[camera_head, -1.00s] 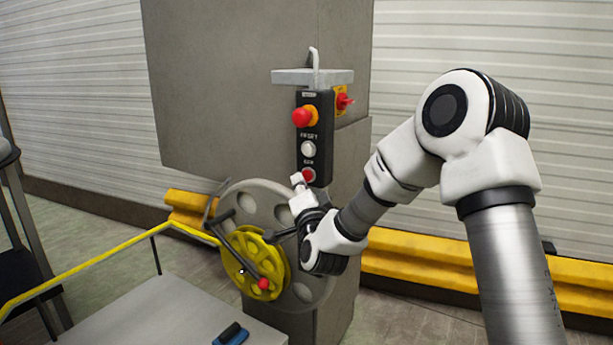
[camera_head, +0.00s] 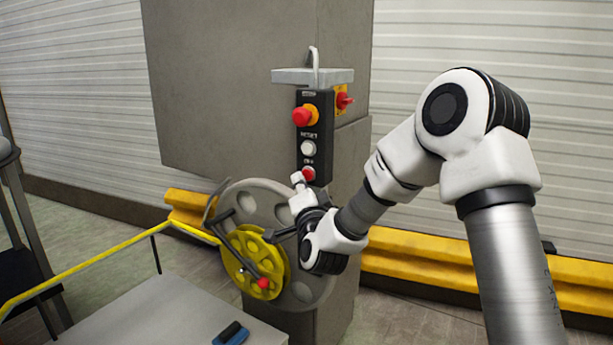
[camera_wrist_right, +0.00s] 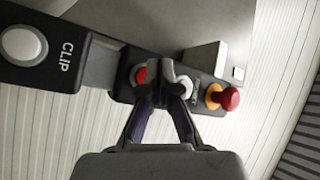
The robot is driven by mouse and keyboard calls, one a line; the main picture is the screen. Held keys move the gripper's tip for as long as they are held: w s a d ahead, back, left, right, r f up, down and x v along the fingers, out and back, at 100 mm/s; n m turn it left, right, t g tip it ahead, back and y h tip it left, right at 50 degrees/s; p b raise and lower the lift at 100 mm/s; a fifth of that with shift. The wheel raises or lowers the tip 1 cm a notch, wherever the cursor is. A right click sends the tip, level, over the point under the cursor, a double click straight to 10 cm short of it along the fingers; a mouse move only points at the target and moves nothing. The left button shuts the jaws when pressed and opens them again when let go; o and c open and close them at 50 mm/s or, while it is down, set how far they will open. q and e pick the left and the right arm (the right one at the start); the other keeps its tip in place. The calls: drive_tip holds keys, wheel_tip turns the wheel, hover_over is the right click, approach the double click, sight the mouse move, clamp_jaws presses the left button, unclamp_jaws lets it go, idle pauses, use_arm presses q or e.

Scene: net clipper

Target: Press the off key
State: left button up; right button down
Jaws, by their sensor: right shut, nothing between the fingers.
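The off key is the red round button (camera_head: 308,174) at the bottom of the black control box (camera_head: 315,155) on the grey post. Its small label is hard to read. My right gripper (camera_head: 297,178) is shut and empty, with its tips just at the lower left of this button. In the right wrist view the red button (camera_wrist_right: 139,75) shows beside the fingertips (camera_wrist_right: 160,92), partly covered by one of them. I cannot tell whether they touch it. My left gripper is not in view.
Above the off key are a white reset button (camera_head: 308,147) and a red mushroom button (camera_head: 303,115) on an orange ring. A white CLIP button (camera_wrist_right: 22,45) shows in the right wrist view.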

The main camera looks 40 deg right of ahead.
drive_tip(key=shift+d, duration=0.1)
drive_tip(key=shift+w+d, duration=0.15)
drive_tip(key=shift+d, duration=0.2)
drive_tip(key=shift+w+d, duration=0.15)
drive_tip(key=shift+d, duration=0.2)
idle(0.8)
idle(0.3)
drive_tip(key=shift+s+a+b, duration=0.35)
drive_tip(key=shift+a+b, duration=0.2)
drive_tip(key=shift+a, duration=0.25)
